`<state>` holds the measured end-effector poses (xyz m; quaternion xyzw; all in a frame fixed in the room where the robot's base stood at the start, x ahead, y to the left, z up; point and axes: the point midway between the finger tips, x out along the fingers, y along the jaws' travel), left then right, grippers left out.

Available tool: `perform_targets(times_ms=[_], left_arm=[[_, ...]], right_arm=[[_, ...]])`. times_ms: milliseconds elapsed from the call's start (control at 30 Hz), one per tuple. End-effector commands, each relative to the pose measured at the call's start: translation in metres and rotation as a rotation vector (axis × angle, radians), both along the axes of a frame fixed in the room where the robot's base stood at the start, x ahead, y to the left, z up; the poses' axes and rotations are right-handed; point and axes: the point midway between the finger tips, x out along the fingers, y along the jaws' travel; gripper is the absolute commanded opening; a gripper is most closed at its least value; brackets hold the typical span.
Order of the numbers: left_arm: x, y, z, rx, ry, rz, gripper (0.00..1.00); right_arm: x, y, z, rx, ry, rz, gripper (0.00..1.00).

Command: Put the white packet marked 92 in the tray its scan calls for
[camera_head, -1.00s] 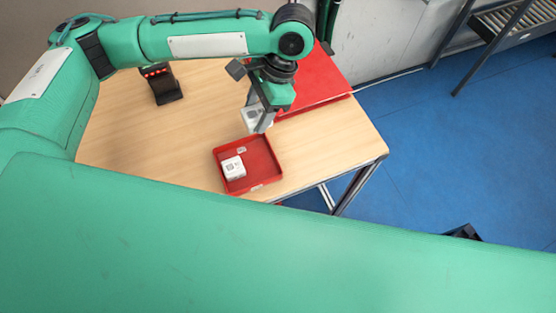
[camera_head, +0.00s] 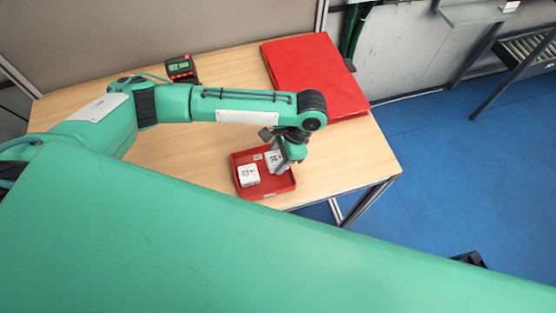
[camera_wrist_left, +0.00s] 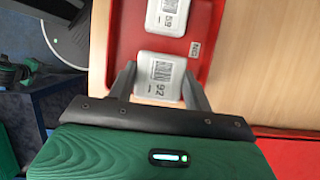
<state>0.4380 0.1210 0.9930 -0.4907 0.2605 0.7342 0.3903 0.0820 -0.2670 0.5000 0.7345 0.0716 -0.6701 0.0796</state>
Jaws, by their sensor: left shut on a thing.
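The white packet marked 92 (camera_wrist_left: 160,76) has a barcode and sits between the fingers of my left gripper (camera_wrist_left: 157,82). In the head view the packet (camera_head: 272,159) is within the outline of the red tray (camera_head: 281,189), at its right side. My left gripper (camera_head: 282,166) is shut on it from above. I cannot tell if the packet touches the tray floor. A small label (camera_wrist_left: 195,49) on the tray appears to read NEG. The scanner (camera_head: 181,68) stands at the back of the table with a green display. My right gripper is not in view.
A second white packet (camera_head: 248,174) with a barcode lies in the tray's left side; it also shows in the wrist view (camera_wrist_left: 167,15). A large flat red object (camera_head: 318,72) covers the table's back right. Bare wood (camera_head: 350,160) lies right of the tray.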

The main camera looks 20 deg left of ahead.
Motion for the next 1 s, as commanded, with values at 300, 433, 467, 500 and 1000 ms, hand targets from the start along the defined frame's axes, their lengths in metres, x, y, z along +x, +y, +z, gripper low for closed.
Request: perform_targets(times_ms=[300,433,467,500,1000], left_arm=[[-0.001,0.0,-0.039,0.001,0.002,0.0,0.24],[-0.001,0.0,-0.04,0.001,0.001,-0.001,0.24],[-0.001,0.0,-0.04,0.001,0.001,-0.001,0.24],[0.0,0.0,-0.04,0.001,0.001,-0.001,0.24],[0.0,0.0,-0.043,0.001,0.001,-0.001,0.72]], right_arm=[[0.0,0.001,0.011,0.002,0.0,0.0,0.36],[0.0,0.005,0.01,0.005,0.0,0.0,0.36],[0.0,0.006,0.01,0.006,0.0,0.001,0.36],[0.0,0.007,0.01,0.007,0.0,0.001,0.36],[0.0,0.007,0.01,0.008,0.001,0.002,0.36]])
